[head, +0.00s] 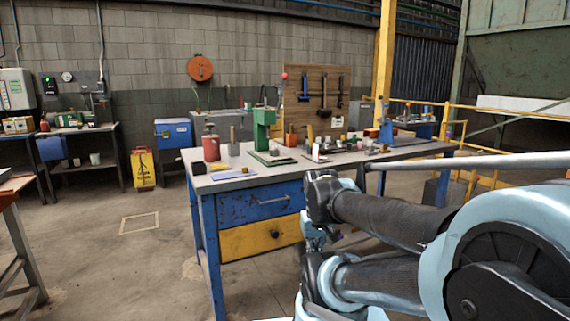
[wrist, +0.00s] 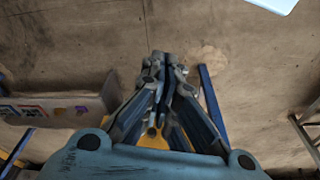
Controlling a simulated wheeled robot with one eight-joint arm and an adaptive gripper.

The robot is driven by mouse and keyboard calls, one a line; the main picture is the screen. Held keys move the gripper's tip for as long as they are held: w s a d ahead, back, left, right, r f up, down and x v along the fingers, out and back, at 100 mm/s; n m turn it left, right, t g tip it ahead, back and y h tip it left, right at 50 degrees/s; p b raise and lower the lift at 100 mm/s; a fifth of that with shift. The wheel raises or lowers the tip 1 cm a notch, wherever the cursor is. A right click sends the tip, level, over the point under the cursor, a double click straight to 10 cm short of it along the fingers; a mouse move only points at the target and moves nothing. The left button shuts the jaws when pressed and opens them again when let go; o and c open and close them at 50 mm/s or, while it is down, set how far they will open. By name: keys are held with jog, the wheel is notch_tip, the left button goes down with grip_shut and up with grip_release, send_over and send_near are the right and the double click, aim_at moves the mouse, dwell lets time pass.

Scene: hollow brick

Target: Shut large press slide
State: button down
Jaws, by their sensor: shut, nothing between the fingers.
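A green press (head: 264,130) with a red-knobbed lever stands upright on the workbench. Below the top are a blue drawer (head: 240,209) with a long handle and a yellow drawer (head: 240,243) with a dark knob. I cannot tell which part is the large press slide, or how far either drawer is out. My gripper (head: 316,243) is low in front of the bench, to the right of the drawers and partly hidden by my arm. In the wrist view my gripper (wrist: 165,62) is shut and empty, with its fingertips together. A yellow patch (wrist: 152,139) shows behind the fingers.
The workbench top (head: 226,178) carries several small tools and a red canister (head: 211,148). Another bench edge (head: 13,184) stands at the left. A yellow railing (head: 500,120) runs at the right. The floor (head: 110,265) left of the bench is mostly clear.

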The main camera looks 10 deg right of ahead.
jog(key=w+a+r+m+t+y, duration=0.3)
jog(key=w+r, duration=0.2)
jog(key=w, duration=0.6)
jog(key=w+a+r+m+t+y, duration=0.25)
jog(key=w+r, duration=0.25)
jog(key=w, duration=0.7)
jog(key=w+d+r+m+t, duration=0.3)
jog(key=w+d+m+t, duration=0.15)
jog(key=w, duration=0.55)
jog(key=w+d+r+m+t, duration=0.3)
jog(key=w+d+m, duration=0.2)
jog(key=w, duration=0.5)
send_near(275, 155)
jog(key=shift+s+d+f+h, duration=0.1)
jog(key=shift+s+f+h, duration=0.15)
jog(key=shift+s, duration=0.25)
jog(key=shift+s+d+f+h, duration=0.1)
jog(key=shift+s+f, duration=0.3)
jog(key=shift+s, duration=0.1)
jog(key=x, duration=0.3)
jog(key=r+x, duration=0.1)
jog(key=x, duration=0.5)
jog(key=shift+r, duration=0.3)
jog(key=shift+w+a+r, duration=0.1)
jog(key=shift+w, duration=0.1)
